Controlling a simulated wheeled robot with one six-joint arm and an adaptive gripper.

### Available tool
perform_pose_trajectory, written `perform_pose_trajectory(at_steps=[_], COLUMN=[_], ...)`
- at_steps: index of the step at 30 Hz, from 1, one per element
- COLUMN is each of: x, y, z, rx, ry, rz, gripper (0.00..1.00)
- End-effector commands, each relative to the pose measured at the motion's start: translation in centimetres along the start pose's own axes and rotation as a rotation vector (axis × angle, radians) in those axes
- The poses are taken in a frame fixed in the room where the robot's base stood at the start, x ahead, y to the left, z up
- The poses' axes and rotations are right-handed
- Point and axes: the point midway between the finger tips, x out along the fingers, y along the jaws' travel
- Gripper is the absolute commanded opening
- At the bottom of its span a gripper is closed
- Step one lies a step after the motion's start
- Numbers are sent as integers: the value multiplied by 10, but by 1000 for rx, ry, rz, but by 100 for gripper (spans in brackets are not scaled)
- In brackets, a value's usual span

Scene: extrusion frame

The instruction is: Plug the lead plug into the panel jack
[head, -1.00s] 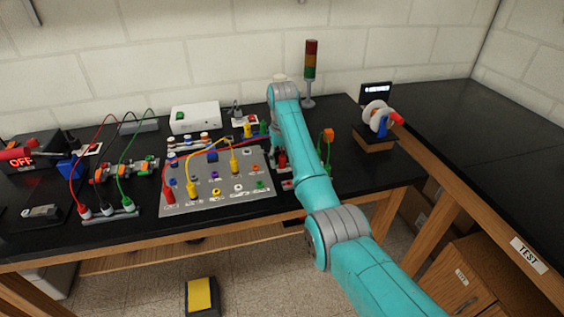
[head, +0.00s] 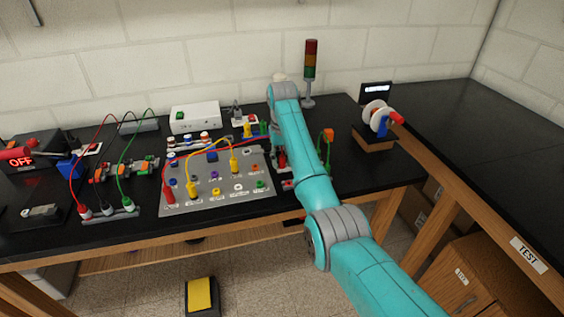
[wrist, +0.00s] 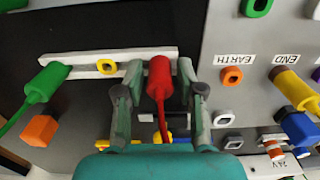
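The red lead plug (wrist: 160,78) stands at a pale holder rail (wrist: 85,58) in the wrist view, its red lead running back toward my wrist. My gripper (wrist: 160,72) has one finger on each side of it, with a narrow gap seeming to show on both sides. In the head view the red plug (head: 282,159) is beside my arm, and my gripper is mostly hidden behind the arm. The grey panel (head: 218,202) lies left of it, with several coloured jacks. Part of the panel (wrist: 240,30) shows right in the wrist view, with upside-down EARTH and END labels.
A green plug (wrist: 42,85) is at the rail's left end in the wrist view. A yellow plug (wrist: 291,85) is in the panel at right. A signal tower (head: 310,70) and a spool (head: 377,117) stand farther back.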

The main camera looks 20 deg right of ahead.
Motion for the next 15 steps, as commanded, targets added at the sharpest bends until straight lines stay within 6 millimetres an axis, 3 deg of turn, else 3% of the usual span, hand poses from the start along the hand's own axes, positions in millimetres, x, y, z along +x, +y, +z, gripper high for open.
perform_pose_trajectory(at_steps=[1,3,15], x=[0,0,-4], y=[0,0,0], z=[0,0,0], rx=[0,0,0], ry=[0,0,0], rz=[0,0,0], gripper=[19,1,0])
